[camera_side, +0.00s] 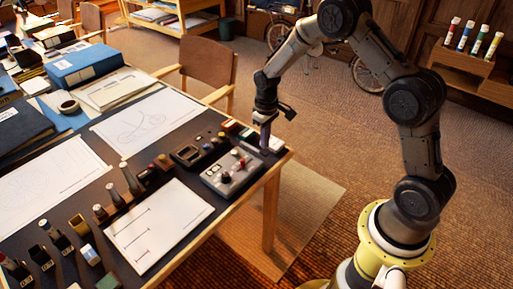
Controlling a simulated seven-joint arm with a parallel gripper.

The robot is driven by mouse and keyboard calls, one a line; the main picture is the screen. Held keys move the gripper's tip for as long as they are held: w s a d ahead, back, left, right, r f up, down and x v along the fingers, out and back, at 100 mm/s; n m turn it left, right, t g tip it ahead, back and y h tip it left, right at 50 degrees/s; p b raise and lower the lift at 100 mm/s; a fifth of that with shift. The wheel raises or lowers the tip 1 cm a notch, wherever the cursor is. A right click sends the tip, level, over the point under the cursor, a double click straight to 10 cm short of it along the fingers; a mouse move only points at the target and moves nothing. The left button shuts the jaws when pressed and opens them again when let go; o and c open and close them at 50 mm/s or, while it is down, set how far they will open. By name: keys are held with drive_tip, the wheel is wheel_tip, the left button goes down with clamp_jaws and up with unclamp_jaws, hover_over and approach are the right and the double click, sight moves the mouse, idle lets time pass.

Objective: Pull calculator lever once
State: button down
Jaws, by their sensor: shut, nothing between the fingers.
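A grey box-shaped device with red, dark and white knobs (214,182), which looks like the calculator, sits near the table's right corner. Its lever is too small to tell apart from the knobs. My gripper (265,147) points down at the device's far right side, near the table's edge. Its fingers are shut with nothing between them. I cannot tell whether the fingertips touch the device or a small pale block (276,144) beside it.
A dark block-like item (187,155) and several stamps (128,178) stand left of the device. A lined sheet (160,222) lies in front.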

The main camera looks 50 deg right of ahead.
sight(265, 151)
drive_tip(key=shift+f, duration=1.85)
drive_tip(key=shift+r, duration=4.05)
